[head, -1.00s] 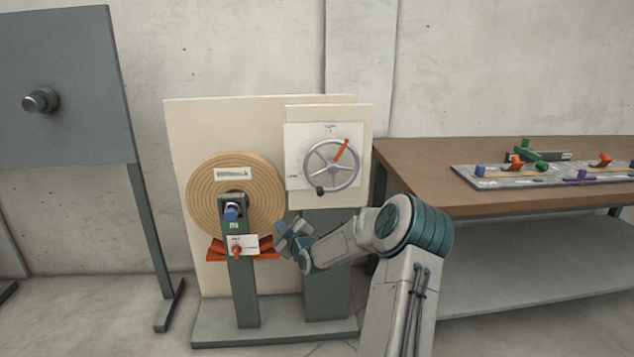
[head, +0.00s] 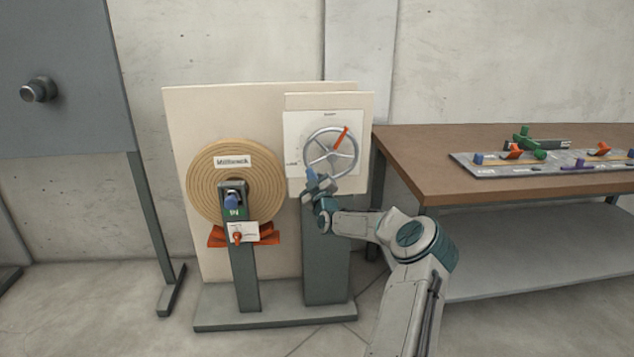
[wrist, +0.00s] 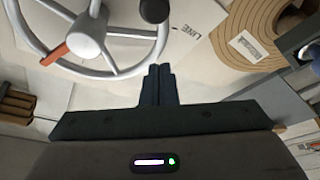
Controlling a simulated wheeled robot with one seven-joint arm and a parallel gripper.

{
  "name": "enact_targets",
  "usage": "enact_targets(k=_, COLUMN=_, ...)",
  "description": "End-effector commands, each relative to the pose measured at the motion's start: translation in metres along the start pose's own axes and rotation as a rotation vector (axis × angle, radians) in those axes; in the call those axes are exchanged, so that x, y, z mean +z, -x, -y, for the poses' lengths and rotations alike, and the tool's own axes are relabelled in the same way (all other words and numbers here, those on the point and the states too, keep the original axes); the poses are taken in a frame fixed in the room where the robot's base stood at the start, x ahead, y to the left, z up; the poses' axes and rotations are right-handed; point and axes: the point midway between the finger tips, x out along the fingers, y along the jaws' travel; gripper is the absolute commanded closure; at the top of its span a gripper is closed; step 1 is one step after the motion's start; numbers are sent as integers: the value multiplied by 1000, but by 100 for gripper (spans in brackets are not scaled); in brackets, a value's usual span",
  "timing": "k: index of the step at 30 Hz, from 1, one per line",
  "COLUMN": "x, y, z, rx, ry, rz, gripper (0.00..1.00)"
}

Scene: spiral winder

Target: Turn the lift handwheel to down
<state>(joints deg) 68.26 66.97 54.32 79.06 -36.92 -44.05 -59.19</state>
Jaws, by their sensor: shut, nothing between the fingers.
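The lift handwheel (head: 331,171) is a grey spoked wheel with one orange spoke (head: 343,139) pointing to the upper right. It is mounted on a white plate (head: 293,137) on the cream panel. In the wrist view the wheel (wrist: 128,72) fills the upper left, with its dark knob (wrist: 154,10) at the top. My gripper (head: 312,172) is at the lower left of the wheel and hides the knob in the head view. In the wrist view my gripper (wrist: 160,72) is shut and empty, its tips close to the rim. I cannot tell whether they touch it.
A tan spiral coil (head: 206,180) is left of the wheel, with a blue-tipped shaft (head: 231,201) and a small orange lever (head: 238,237) on a post. A brown workbench (head: 410,160) holding a board of coloured parts (head: 550,167) stands at the right.

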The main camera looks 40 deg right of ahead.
Motion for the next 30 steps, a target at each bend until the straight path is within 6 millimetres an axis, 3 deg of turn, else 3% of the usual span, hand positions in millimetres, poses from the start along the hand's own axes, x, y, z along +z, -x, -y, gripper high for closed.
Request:
enact_targets(k=4, x=1, y=-19, z=1, rx=1, ry=-1, rz=0, gripper=100)
enact_targets(k=9, x=28, y=-8, z=0, rx=2, ry=-1, rz=3, gripper=100)
enact_targets(k=13, x=34, y=-6, z=1, rx=-1, ry=-1, rz=0, gripper=100)
enact_targets(k=30, x=36, y=-5, z=3, rx=-5, ry=5, rz=-3, gripper=100)
